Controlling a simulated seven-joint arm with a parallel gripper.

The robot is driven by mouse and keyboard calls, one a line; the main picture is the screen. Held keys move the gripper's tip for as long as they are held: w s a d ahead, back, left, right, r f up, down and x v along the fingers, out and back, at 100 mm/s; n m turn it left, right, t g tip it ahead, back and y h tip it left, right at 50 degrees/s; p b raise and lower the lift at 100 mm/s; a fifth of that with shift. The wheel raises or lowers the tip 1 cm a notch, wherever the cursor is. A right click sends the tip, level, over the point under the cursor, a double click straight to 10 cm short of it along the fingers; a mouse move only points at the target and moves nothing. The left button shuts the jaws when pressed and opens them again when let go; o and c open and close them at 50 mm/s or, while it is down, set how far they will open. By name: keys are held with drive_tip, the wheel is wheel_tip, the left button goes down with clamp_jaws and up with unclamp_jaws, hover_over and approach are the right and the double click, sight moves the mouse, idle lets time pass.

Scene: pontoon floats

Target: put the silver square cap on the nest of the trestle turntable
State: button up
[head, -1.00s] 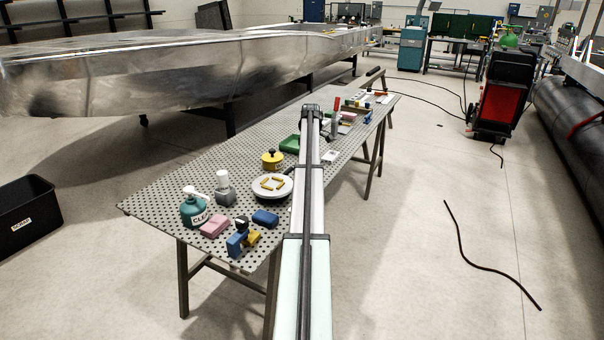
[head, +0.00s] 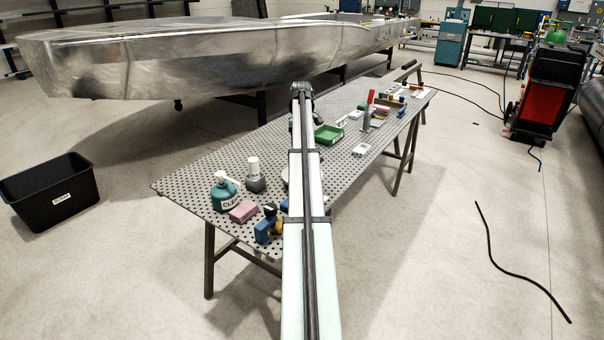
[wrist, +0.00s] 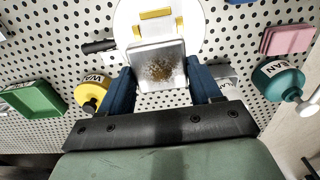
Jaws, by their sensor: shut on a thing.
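The silver square cap (wrist: 160,66) is between the two blue fingers of my gripper (wrist: 161,82) in the wrist view. Its visible face has a brown speckled patch in the middle. The white round turntable (wrist: 190,18) lies beyond the cap, with yellow bars of its nest (wrist: 155,13) showing. The cap overlaps the near part of the disc in this view; I cannot tell its height above it or whether they touch. In the head view my arm covers the cap, the gripper and most of the turntable; only a pale sliver (head: 286,175) shows.
Around the turntable on the perforated table (head: 190,180) stand a yellow pot (wrist: 92,92), a green tray (wrist: 34,100), a pink block (head: 244,211), a teal bottle (head: 224,195) and a grey jar (head: 255,183). Blue clamp-like thing (head: 266,228) sits at the near edge.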

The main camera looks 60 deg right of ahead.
drive_tip(key=shift+f, duration=4.95)
drive_tip(key=shift+f, duration=0.25)
drive_tip(key=shift+s+a+f, duration=0.1)
drive_tip(key=shift+s+f, duration=0.05)
drive_tip(key=shift+f, duration=0.3)
drive_tip(key=o, duration=1.1)
drive_tip(key=shift+o, duration=0.5)
drive_tip(key=shift+a, duration=0.25)
drive_tip(key=r, duration=1.3)
drive_tip(key=shift+d+r, duration=0.2)
drive_tip(key=shift+d, duration=0.15)
